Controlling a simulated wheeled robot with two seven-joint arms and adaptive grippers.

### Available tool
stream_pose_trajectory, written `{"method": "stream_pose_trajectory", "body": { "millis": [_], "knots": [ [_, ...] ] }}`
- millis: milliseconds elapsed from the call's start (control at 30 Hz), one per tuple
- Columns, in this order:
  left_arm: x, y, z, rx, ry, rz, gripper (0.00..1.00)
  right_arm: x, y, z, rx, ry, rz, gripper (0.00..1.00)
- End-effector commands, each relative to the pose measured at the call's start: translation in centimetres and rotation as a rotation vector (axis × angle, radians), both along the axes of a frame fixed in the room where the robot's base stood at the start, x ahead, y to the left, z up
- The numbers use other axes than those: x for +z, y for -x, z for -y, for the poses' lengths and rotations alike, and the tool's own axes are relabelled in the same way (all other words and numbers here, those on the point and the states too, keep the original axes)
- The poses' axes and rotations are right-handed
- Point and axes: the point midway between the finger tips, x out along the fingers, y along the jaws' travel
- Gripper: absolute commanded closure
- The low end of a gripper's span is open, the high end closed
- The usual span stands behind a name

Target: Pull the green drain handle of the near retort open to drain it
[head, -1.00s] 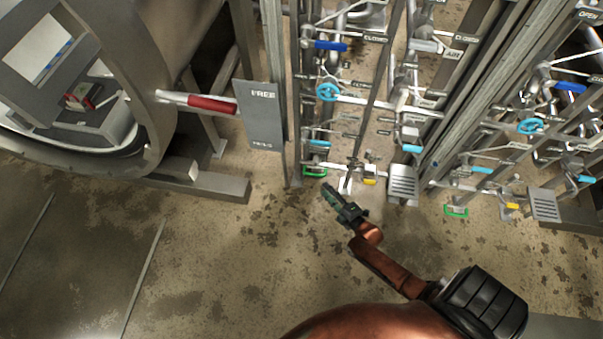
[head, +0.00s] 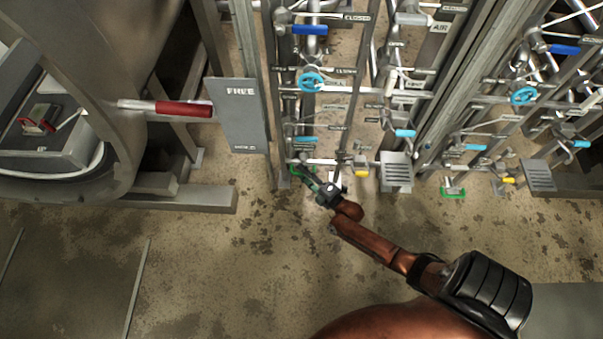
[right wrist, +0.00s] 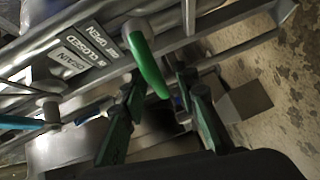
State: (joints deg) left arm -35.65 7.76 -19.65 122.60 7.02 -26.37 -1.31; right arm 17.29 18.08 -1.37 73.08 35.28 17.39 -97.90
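The green drain handle (head: 297,171) sits low on the nearer valve rack, close to the floor. In the right wrist view the green handle (right wrist: 148,66) is large, at upper centre, beside plates reading DRAIN, CLOSED and OPEN (right wrist: 80,62). My right gripper (head: 307,178) is at the handle in the head view and hides part of it. In the right wrist view its two fingers (right wrist: 162,88) are spread apart, with the handle's lower end in the gap between them. I cannot tell whether a finger touches it. My left gripper is not in view.
The near retort (head: 95,90) stands at left with a red-gripped lever (head: 183,108) and a FREE plate (head: 238,115). Blue, cyan and yellow handles and a grey step-like block (head: 396,172) are close by. Another green handle (head: 453,192) is on the rack to the right. Front floor is clear.

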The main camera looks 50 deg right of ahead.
Motion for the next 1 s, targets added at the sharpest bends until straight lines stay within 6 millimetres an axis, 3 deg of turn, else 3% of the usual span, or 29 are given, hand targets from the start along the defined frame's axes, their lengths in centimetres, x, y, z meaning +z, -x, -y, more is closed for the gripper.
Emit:
{"method": "stream_pose_trajectory", "body": {
  "millis": [167, 600, 1000],
  "knots": [
    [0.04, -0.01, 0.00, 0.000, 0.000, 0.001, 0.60, 0.09, -0.03, 0.01, 0.000, 0.000, 0.001, 0.72],
    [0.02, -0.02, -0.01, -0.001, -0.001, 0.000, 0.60, 0.03, 0.01, 0.00, 0.000, 0.000, 0.000, 1.00],
    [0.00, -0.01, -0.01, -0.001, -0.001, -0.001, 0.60, -0.01, 0.03, 0.00, 0.000, -0.001, 0.000, 1.00]
  ]
}}
